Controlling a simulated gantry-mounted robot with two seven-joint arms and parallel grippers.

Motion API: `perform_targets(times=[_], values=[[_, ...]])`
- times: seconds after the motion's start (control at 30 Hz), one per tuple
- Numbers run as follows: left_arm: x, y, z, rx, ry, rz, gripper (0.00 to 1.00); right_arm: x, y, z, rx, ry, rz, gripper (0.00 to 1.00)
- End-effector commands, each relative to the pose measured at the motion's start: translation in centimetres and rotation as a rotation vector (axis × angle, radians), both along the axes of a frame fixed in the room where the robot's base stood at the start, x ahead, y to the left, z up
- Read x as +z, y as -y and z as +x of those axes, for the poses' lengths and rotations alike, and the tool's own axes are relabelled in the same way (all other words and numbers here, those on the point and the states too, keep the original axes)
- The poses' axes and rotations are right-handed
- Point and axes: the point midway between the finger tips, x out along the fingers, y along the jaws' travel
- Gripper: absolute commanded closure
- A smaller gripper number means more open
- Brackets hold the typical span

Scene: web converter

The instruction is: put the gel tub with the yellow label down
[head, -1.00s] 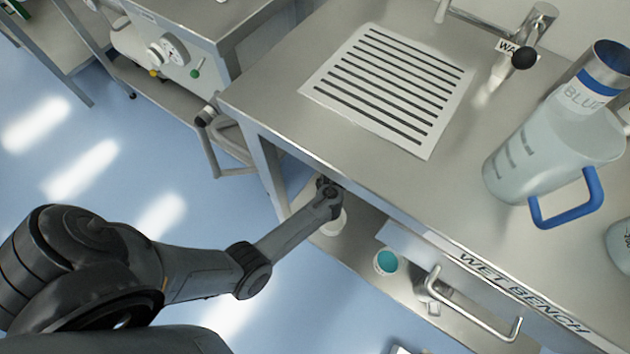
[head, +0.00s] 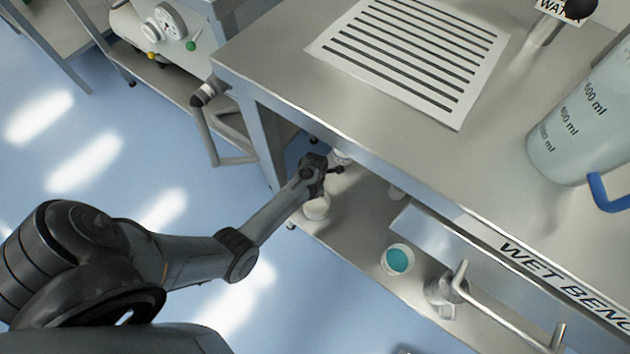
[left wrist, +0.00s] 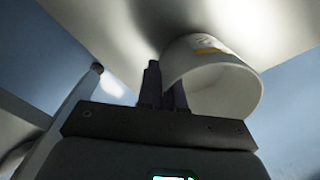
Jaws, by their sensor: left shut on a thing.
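The gel tub (left wrist: 225,80) is a white round tub with a yellow mark on its label, close up in the left wrist view. My left gripper (left wrist: 163,90) is shut on it, the dark fingers at its left side. A pale shelf surface with a shadow lies behind the tub. In the head view my left gripper (head: 330,170) is at the left end of the lower shelf, under the bench edge. A white round tub (head: 317,207) shows just below the wrist; I cannot tell whether it is the held one. My right gripper is not in view.
The lower shelf (head: 345,233) also holds a tub with teal contents (head: 397,260) and a grey metallic object (head: 443,292). The wet bench top (head: 300,90) overhangs the shelf, and a drawer handle (head: 500,310) sticks out at right. Shelf between the white and teal tubs is bare.

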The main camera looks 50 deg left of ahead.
Motion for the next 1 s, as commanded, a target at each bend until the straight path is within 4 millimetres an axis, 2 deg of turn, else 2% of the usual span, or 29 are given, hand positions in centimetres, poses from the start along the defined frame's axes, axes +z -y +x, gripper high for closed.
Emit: perform_targets(times=[0.03,0.1,0.5,0.6,0.7,1.0], values=[[-0.98,-0.04,0.0,0.0,0.0,0.001,1.0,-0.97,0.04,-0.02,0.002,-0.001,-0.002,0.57],[-1.18,-0.03,0.01,0.0,0.001,0.001,1.0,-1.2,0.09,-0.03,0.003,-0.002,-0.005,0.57],[-1.33,0.05,0.01,0.0,-0.001,-0.001,1.0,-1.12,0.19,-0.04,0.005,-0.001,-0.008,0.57],[-1.3,0.03,-0.01,0.0,0.0,0.0,0.82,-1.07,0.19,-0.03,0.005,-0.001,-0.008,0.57],[-1.31,0.04,-0.01,0.0,0.0,0.0,0.69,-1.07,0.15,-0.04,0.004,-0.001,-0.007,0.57],[-1.17,0.03,-0.01,0.0,0.0,0.0,0.69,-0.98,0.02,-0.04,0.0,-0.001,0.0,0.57]])
